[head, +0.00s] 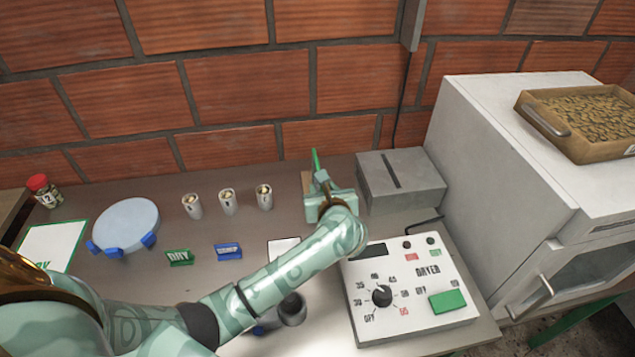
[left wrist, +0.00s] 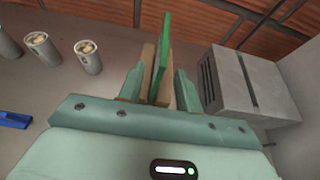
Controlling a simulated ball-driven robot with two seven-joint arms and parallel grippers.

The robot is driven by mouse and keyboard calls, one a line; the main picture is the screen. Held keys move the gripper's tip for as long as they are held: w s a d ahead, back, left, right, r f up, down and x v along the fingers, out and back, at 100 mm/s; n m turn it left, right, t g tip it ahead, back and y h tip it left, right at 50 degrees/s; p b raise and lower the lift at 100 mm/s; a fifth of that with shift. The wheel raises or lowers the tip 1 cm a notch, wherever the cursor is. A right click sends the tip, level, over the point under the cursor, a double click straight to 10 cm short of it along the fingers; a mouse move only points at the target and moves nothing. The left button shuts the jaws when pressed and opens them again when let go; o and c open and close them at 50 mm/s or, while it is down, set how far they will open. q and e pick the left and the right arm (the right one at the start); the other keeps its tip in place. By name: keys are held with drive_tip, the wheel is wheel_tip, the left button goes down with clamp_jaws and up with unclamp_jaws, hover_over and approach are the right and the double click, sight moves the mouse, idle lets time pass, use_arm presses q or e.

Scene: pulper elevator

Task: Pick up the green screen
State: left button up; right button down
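The green screen (head: 316,161) is a thin upright plate at the back of the table, beside the grey slotted box. It also shows edge-on in the left wrist view (left wrist: 162,58). It stands in a tan slotted holder (head: 307,180), mostly hidden behind my gripper; the holder's tan sides flank the screen in the left wrist view (left wrist: 147,72). My left gripper (head: 323,185) is at the screen, with one finger on each side of it. In the left wrist view (left wrist: 160,90) the fingers are spread, with gaps to the screen and holder. My right gripper is not in view.
The grey slotted box (head: 400,178) stands close right of the gripper. The dryer panel (head: 410,285) is in front of it, and a white cabinet (head: 510,160) is at right. Several small cups (head: 228,202) and a round pale-blue scale (head: 125,222) are left. A brick wall rises behind.

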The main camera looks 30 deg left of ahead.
use_arm(q)
drive_tip(key=b+x, duration=0.1)
drive_tip(key=x, duration=0.6)
drive_tip(key=shift+w, duration=0.4)
drive_tip(key=shift+a, duration=0.1)
clamp_jaws()
